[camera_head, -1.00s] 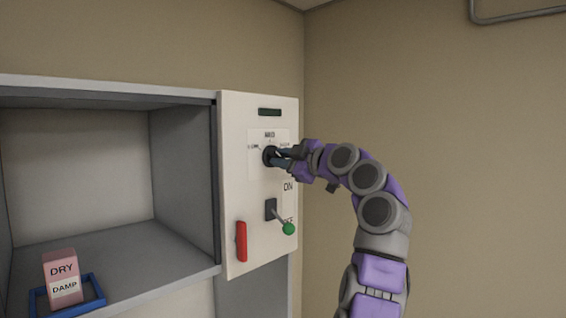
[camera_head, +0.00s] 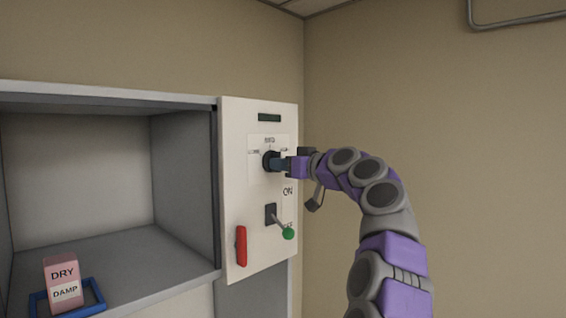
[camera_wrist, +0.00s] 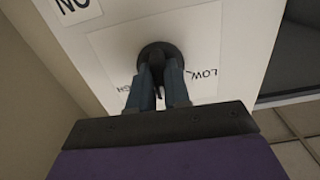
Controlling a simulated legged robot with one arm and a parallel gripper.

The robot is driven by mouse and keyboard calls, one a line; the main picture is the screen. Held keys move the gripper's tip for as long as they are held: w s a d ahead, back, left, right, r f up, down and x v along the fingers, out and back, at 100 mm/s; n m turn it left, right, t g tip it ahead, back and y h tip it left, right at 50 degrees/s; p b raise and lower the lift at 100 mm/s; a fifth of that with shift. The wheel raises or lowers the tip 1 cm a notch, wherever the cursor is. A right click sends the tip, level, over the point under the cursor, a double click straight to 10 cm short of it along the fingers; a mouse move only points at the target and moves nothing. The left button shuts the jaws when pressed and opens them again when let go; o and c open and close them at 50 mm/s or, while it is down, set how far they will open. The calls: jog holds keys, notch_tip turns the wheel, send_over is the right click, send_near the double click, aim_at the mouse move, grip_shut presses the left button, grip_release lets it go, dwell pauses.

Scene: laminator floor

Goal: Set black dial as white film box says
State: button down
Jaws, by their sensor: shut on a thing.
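The black dial (camera_head: 268,160) is on a white label plate on the upper part of the white panel (camera_head: 233,190). My gripper (camera_head: 279,162) is shut on the dial from the right. In the wrist view the two blue-grey fingers (camera_wrist: 162,82) close on the black dial (camera_wrist: 157,50). There the word LOW shows upside down to its right, and a partly hidden word ending in GH to its left. The dial's pointer is hard to tell. A pinkish box (camera_head: 61,272) stands at lower left, marked DRY, with DAMP on a white part.
A blue tray frame (camera_head: 97,296) surrounds the box's foot on the grey shelf (camera_head: 150,258). Below the dial are a green-tipped lever (camera_head: 288,233) by ON lettering and a red handle (camera_head: 241,246). A dark display slot (camera_head: 269,118) is above.

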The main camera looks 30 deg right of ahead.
jog(key=shift+s+r+m+p, duration=0.1)
jog(key=shift+r+m+p, duration=0.05)
jog(key=shift+m+p, duration=2.3)
jog(key=shift+r+m+p, duration=0.15)
jog(key=shift+m+p, duration=1.3)
jog(key=shift+m, duration=1.9)
jog(key=c, duration=1.1)
grip_release()
jog(key=shift+w+d+f, duration=0.1)
jog(key=shift+w+f, duration=0.15)
